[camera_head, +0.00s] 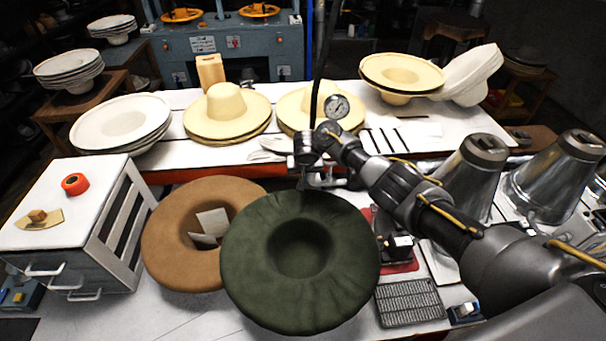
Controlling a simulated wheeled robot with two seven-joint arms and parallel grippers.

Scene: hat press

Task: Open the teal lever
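I cannot make out a teal lever in the head view. My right arm comes in from the right, and its wrist bends down near the middle. My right gripper (322,181) is just behind the far brim of the dark green hat (301,292). Its fingers are small and partly hidden there, so I cannot tell whether they are open or shut. A pressure gauge (337,106) on a dark hose stands just behind the wrist. My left gripper is not in view.
A brown hat (172,245) lies left of the green one. A white drawer cabinet (75,215) stands at the left. Metal cones (548,185) stand at the right, near a metal grate (409,303). Straw hats (228,108) line the back table. A blue-grey machine (225,50) stands behind it.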

